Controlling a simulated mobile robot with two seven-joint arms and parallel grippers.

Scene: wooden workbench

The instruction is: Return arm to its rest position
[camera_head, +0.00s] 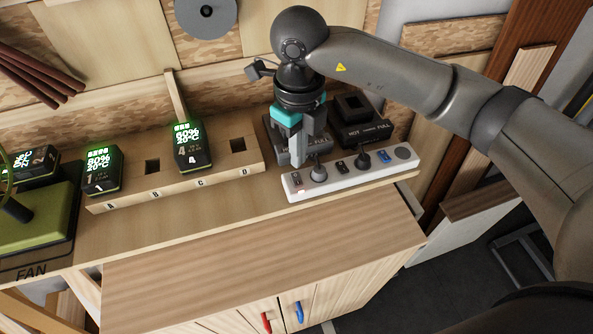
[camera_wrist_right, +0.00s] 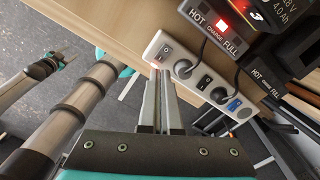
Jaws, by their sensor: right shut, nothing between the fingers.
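My right gripper (camera_head: 298,162) hangs from its arm over the left part of the white power strip (camera_head: 330,182). Its fingers are together with nothing between them. In the right wrist view the closed fingertips (camera_wrist_right: 161,76) appear beside the strip's left end (camera_wrist_right: 154,48), near a red-lit switch. I cannot tell whether they touch the strip. My right arm reaches in from the right. My left gripper does not show in the head view; arm or body parts of mine appear at the left of the right wrist view.
A charger (camera_wrist_right: 209,22) with a red light stands behind the strip, partly hidden by my gripper in the head view. Another charger (camera_head: 362,130) is to its right. A wooden rack (camera_head: 220,178) holds batteries at A and C; B and D are empty. A green fan (camera_head: 38,222) stands left.

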